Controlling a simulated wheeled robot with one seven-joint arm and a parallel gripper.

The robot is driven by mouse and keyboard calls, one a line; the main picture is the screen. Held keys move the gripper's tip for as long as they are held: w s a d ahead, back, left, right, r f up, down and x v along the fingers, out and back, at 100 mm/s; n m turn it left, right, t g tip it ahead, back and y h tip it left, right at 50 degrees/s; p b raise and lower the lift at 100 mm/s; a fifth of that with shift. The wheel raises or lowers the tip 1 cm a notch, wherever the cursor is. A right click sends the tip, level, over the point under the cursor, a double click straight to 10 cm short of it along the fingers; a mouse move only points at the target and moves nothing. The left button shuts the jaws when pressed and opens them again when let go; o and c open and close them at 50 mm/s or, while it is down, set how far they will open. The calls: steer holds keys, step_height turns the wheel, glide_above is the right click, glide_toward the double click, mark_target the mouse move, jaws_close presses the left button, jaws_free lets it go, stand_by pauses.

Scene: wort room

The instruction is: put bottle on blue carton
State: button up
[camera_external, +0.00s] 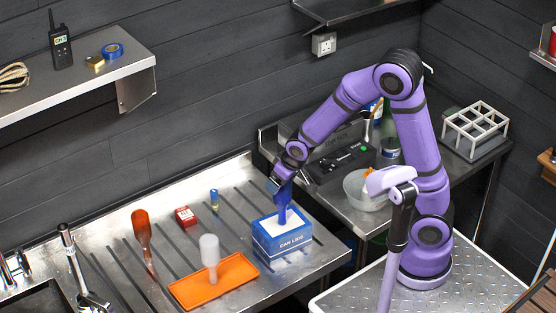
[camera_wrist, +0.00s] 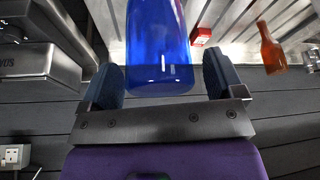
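The blue bottle (camera_external: 283,204) is between the fingers of my gripper (camera_external: 279,186), over the white top of the blue carton (camera_external: 283,245). Its narrow end seems to point down. Whether that end touches the carton is too small to tell. In the wrist view, the wide end of the see-through bottle (camera_wrist: 160,50) fills the space between the dark fingers of my gripper (camera_wrist: 163,72). The fingers look closed around it, though a thin gap shows at the right finger. The carton stands on the ribbed metal drainboard and is not made out in the wrist view.
Left of the carton are an orange tray (camera_external: 190,292) with a white bottle (camera_external: 209,250), an orange bottle (camera_external: 141,226), a red box (camera_external: 186,216) and a small blue-and-gold item (camera_external: 214,199). A bowl (camera_external: 362,190) stands on the worktop behind right.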

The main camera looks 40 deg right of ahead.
steer(key=v, duration=1.2)
steer(key=shift+d+r, duration=0.15)
steer(key=shift+r, duration=0.05)
steer(key=s+d+r+m, duration=0.2)
steer(key=s+d+r, duration=0.4)
steer(key=d, duration=0.5)
steer(key=s+d+r, duration=0.1)
steer(key=s+d, duration=0.2)
steer(key=s, duration=0.3)
steer(key=s+d+r+m+t+h, duration=0.1)
steer(key=s+d+r, duration=0.1)
steer(key=s+d, duration=0.2)
steer(key=s, duration=0.3)
steer(key=shift+d, duration=0.2)
